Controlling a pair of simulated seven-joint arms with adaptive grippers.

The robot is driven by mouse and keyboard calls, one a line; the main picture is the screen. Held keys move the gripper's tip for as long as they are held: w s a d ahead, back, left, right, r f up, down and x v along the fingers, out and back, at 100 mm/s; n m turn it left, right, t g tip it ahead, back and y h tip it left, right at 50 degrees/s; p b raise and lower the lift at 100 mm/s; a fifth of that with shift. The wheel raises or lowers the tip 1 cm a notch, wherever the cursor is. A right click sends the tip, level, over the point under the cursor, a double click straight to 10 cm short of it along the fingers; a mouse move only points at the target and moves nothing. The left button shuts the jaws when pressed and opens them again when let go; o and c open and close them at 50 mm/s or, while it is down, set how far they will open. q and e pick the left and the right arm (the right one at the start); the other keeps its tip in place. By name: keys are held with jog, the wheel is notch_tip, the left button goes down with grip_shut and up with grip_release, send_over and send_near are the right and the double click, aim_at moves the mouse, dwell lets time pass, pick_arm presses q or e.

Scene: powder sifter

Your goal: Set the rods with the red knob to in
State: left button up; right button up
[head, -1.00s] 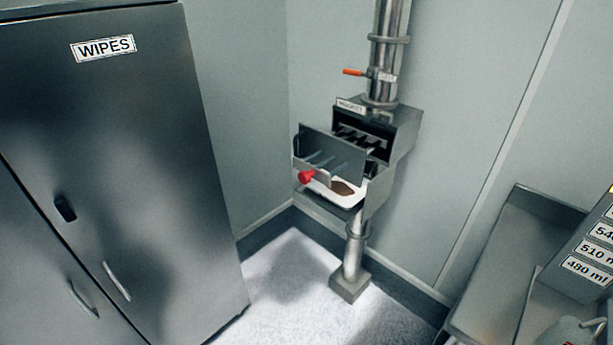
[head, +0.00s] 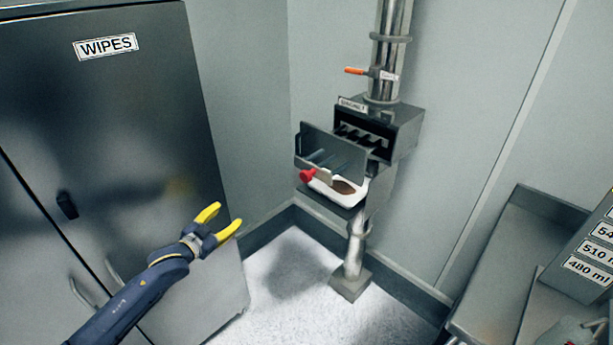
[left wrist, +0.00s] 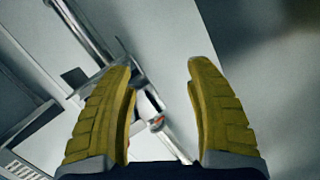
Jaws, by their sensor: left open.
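The sifter housing (head: 402,128) hangs on a vertical steel pipe by the wall, with a dark open front. Its drawer plate (head: 333,150) stands out in front of the housing, with grey rods (head: 318,157) showing by it. A red knob (head: 307,175) sits at the plate's lower left. My left gripper (head: 224,222) is open and empty, left of and below the knob, apart from it. In the left wrist view its yellow fingers (left wrist: 160,100) are spread with nothing held between them. My right gripper is in neither view.
A white tray (head: 325,190) with brown powder sits below the plate. An orange-handled valve (head: 357,71) is on the pipe above. A steel cabinet (head: 120,130) marked WIPES stands at left. A metal bench (head: 530,225) stands at right. The floor between is clear.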

pick_arm(q)
jog(key=s+d+r+m+h, duration=0.2)
jog(key=s+d+r+h, duration=0.15)
jog(key=d+r, duration=0.4)
jog(key=g+h, duration=0.2)
jog(key=h, duration=0.1)
send_near(303, 178)
jog(key=shift+m, duration=0.4)
jog(key=x, duration=1.1)
jog(key=shift+w+d, duration=0.1)
jog(key=shift+d, duration=0.1)
jog(key=shift+c, duration=0.5)
grip_shut()
